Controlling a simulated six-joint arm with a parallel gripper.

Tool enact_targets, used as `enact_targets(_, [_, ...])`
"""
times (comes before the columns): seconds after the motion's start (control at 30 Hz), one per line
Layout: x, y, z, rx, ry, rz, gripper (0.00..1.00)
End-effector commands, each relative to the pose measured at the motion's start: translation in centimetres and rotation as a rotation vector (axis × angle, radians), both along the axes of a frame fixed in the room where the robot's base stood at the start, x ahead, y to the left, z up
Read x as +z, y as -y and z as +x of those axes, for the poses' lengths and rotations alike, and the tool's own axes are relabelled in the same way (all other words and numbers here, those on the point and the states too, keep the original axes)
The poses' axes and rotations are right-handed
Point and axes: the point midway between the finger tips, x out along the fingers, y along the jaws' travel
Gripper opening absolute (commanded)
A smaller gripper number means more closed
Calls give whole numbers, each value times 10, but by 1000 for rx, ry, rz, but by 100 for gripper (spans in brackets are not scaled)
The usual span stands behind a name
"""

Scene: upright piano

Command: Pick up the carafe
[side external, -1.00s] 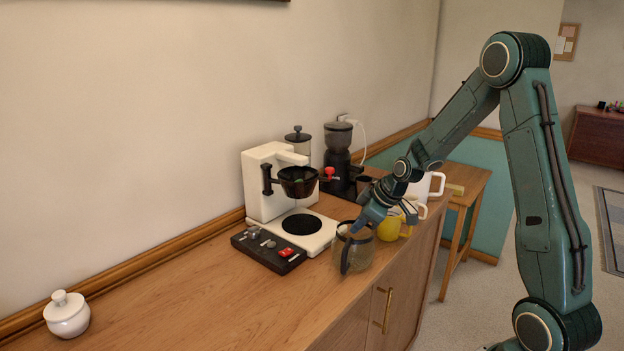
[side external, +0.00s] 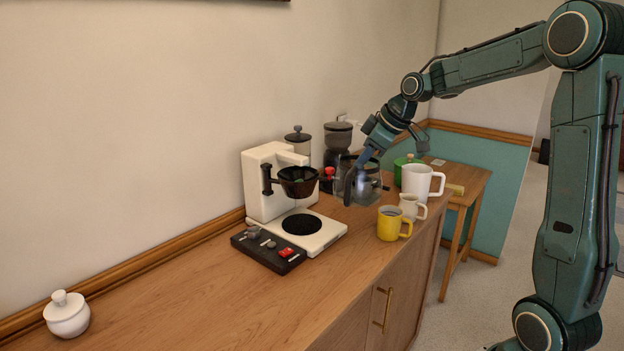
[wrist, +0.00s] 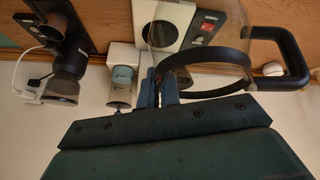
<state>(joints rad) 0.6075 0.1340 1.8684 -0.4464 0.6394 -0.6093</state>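The carafe (side external: 374,191) is clear glass with a dark collar and dark handle. In the side view it hangs above the counter, right of the coffee maker and in front of the grinder. My gripper (side external: 368,156) comes down from the upper right and is shut on the carafe at its rim. In the wrist view my fingers (wrist: 166,92) pinch the carafe's dark collar (wrist: 206,91), with the handle (wrist: 287,62) sticking out to the right. The far finger contact is partly hidden.
A white coffee maker (side external: 258,205) with a round black hotplate (side external: 302,224) and dark control panel (side external: 266,250) stands left. A yellow mug (side external: 390,226), small creamer (side external: 408,207) and large white mug (side external: 416,178) stand right. The grinder (side external: 338,137) is behind.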

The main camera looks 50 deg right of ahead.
Motion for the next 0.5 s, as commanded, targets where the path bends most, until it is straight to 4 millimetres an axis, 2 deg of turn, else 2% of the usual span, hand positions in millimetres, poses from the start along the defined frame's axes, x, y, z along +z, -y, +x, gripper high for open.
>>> enact_targets(0.2, [16,0,0,-1,2,-1,0])
enact_targets(0.5, [17,0,0,0,1,0,0])
